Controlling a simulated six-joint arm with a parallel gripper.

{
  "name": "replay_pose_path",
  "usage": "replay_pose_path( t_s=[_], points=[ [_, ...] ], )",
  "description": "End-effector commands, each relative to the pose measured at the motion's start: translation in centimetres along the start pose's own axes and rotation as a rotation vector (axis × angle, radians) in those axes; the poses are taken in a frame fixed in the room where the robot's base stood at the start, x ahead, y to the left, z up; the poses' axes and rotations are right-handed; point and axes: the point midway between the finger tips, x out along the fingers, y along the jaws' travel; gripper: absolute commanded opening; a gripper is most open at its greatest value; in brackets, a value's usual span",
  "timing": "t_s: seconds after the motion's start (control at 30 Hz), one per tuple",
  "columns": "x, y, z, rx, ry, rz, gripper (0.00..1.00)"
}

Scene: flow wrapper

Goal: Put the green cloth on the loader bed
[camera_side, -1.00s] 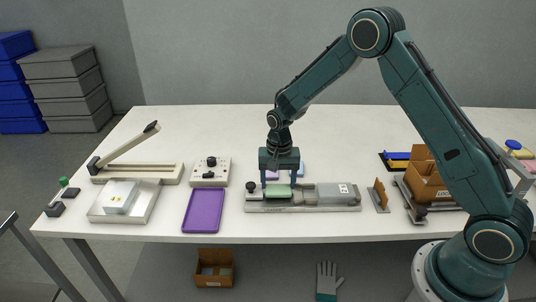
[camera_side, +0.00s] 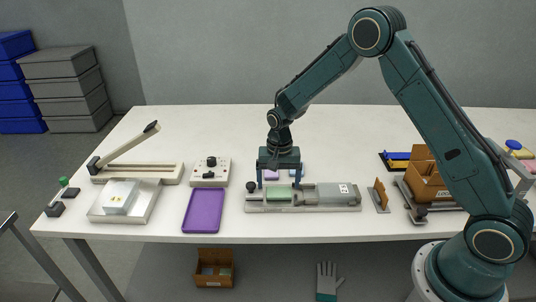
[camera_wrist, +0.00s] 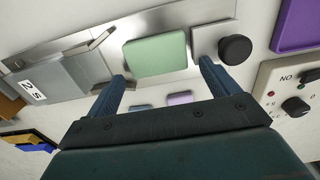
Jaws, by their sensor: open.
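The green cloth (camera_wrist: 156,55) is a flat, pale green folded pad lying on the metal bed of the loader (camera_wrist: 123,26). It also shows in the side view (camera_side: 278,193), low on the loader's left part (camera_side: 305,207). My gripper (camera_wrist: 163,70) is open, with its fingers spread on either side of the cloth and apart from it in the wrist view. In the side view my gripper (camera_side: 282,183) hangs over the loader's left part, with its fingertips a little above the bed.
A grey block labelled with a code (camera_side: 336,194) sits on the loader's right part, and a black knob (camera_side: 251,187) at its left end. A purple tray (camera_side: 203,210) lies to the left. Lilac and blue cloths (camera_wrist: 180,98) lie behind the loader.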

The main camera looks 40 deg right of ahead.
Motion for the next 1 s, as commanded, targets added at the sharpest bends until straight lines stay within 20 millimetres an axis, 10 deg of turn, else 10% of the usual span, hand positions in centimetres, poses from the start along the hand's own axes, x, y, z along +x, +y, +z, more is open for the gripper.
replay_pose_path(
  t_s=[0.6,1.0],
  points=[
    [-9.8,-0.1,-0.1,-0.003,0.003,-0.003,0.88],
    [-12.3,0.0,-0.1,-0.003,0.0,0.0,0.88]
  ],
)
